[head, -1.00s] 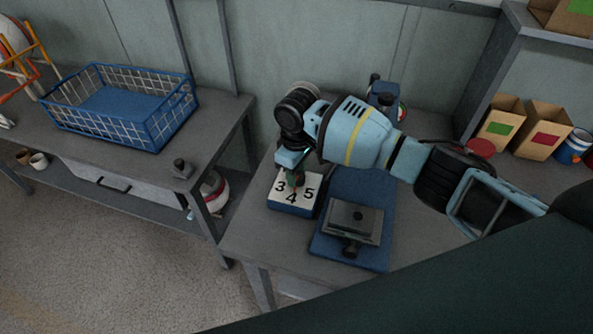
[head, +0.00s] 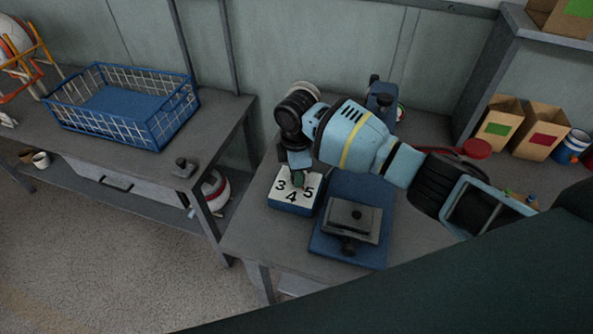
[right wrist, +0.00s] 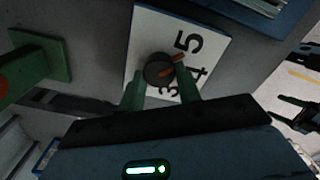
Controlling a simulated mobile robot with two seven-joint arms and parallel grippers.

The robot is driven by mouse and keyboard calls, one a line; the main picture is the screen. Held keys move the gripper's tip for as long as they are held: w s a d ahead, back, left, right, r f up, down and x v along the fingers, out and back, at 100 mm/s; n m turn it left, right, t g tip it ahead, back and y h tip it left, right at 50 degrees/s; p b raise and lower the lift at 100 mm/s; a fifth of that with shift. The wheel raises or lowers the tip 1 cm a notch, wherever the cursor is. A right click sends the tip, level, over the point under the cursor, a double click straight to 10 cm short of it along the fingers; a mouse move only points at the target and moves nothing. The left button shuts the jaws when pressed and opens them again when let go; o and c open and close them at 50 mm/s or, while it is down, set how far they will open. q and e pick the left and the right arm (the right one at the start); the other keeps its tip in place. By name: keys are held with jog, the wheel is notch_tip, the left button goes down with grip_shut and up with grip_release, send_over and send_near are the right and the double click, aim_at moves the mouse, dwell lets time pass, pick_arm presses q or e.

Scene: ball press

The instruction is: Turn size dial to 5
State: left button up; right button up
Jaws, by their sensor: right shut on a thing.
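The size dial is a dark round knob (right wrist: 159,69) with a red pointer on a white plate (right wrist: 143,28) marked 3, 4 and 5. In the right wrist view the pointer points between the 4 and the 5. In the head view the plate tops a blue box (head: 292,208) at the table's left side. My right gripper (right wrist: 162,84) has its green fingers on either side of the knob and is shut on it. It also shows in the head view (head: 298,179), above the plate, hiding the knob. My left gripper is not in view.
A blue press base (head: 325,247) with a grey plate (head: 354,219) stands just right of the dial box. A red round knob (head: 477,149) is behind my right arm. A blue wire basket (head: 160,132) stands on the left bench. Paper bags (head: 545,130) stand far right.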

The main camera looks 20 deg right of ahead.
jog(key=shift+n, duration=1.4)
jog(key=shift+r+n, duration=0.1)
jog(key=shift+n, duration=0.2)
jog(key=o, duration=1)
jog(key=shift+c, duration=0.2)
jog(key=shift+r, duration=3.9)
